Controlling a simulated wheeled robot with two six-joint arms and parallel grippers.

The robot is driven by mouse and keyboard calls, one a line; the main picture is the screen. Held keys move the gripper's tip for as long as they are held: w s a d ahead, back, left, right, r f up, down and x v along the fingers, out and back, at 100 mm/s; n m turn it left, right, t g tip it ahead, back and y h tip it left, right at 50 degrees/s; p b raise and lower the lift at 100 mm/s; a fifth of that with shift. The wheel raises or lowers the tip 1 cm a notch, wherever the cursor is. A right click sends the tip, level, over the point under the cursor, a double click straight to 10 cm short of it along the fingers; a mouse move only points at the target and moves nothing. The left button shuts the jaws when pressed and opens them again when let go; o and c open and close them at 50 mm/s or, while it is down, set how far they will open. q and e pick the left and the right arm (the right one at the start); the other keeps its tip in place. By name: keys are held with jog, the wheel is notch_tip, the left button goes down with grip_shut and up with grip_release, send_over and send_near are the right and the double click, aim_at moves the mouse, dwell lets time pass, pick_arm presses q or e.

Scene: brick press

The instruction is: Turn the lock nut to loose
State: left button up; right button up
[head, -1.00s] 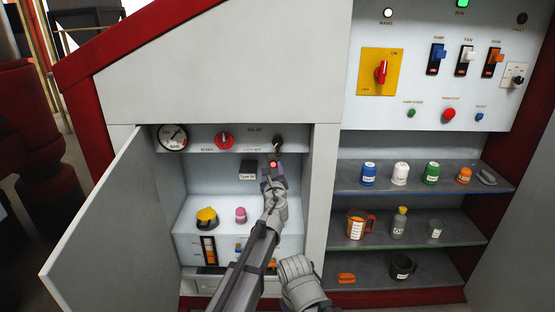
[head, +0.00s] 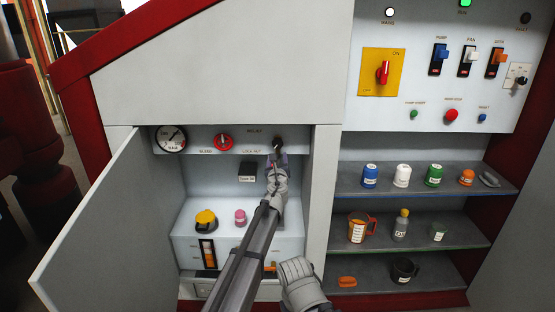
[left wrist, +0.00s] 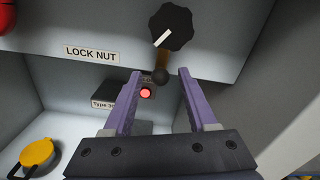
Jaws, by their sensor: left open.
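The lock nut (left wrist: 171,27) is a dark, lobed knob with a white pointer line in the left wrist view, on the panel right of the "LOCK NUT" label (left wrist: 92,53). A brown stem and a dark ball (left wrist: 160,76) show below it. In the head view the lock nut (head: 278,145) is small, at the cabinet's upper right. My left gripper (left wrist: 159,76) is open, its purple fingers apart with nothing held. It also shows in the head view (head: 277,160), just below the knob. The fingertips appear below the knob's lobes, not around them.
A red knob (head: 223,142) and a gauge (head: 171,139) are left of the nut. A red light (left wrist: 145,92) shows between my fingers. The cabinet's right wall (head: 319,190) is close; its open door (head: 105,225) is at left. A yellow knob (head: 206,219) sits lower.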

pick_arm(q)
jog(key=shift+w, duration=0.25)
jog(key=shift+c, duration=0.3)
grip_shut()
dwell(1.0)
